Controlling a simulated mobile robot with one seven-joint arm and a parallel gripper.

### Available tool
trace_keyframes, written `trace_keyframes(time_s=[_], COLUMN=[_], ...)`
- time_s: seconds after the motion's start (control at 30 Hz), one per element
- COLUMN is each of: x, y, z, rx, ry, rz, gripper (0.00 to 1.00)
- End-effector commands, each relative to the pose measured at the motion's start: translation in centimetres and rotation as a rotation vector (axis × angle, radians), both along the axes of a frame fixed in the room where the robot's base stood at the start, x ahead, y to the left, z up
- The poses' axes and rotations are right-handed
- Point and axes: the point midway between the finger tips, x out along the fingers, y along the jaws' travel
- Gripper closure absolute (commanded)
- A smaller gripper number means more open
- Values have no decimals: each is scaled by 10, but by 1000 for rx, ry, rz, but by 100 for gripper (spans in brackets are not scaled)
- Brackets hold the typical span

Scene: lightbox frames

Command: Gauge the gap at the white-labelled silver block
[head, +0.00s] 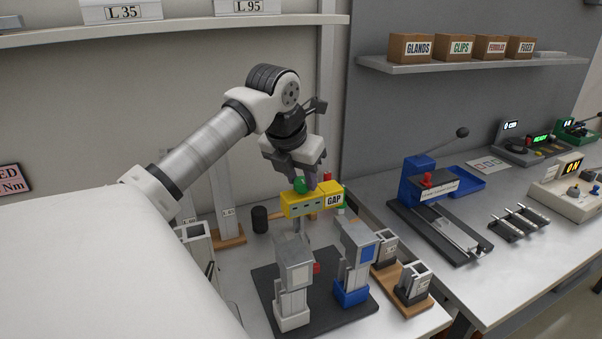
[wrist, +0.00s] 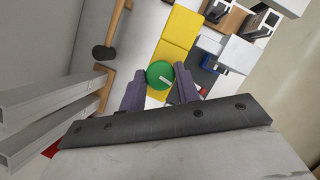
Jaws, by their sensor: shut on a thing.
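My gripper (head: 307,177) is shut on the yellow gauge (head: 300,205) marked GAP. The gauge's green knob (head: 300,185) shows between the fingers in the wrist view (wrist: 160,74), with part of its yellow body (wrist: 181,28) beyond. A thin grey part hangs below the gauge in the head view. The white-labelled silver block (head: 294,263) stands on a white base, below and in front of the gauge. A second silver block (head: 357,240) with a blue label and blue base stands to its right. Whether the gauge touches either block is hard to tell.
Both blocks stand on a black plate (head: 335,312). Small metal pieces on a wooden tray (head: 406,292) are to the right. A black-headed mallet (head: 259,219) and tall upright profiles (head: 222,200) stand left and behind. A blue lever press (head: 425,180) is on the right bench.

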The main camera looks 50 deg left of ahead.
Motion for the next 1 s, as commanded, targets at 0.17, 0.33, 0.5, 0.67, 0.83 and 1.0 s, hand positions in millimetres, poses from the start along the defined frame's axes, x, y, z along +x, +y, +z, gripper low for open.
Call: trace_keyframes(time_s=[0.17, 0.33, 0.5, 0.67, 0.83, 1.0], x=[0, 0, 0, 0, 0, 0], y=[1, 1, 2, 2, 2, 2], z=[0, 0, 0, 0, 0, 0], rx=[-2, -2, -1, -1, 0, 0], ry=[-2, -1, -1, 0, 0, 0], rz=[-124, -232, -310, -353, -370, -370], gripper=[100, 100, 100, 100, 100, 100])
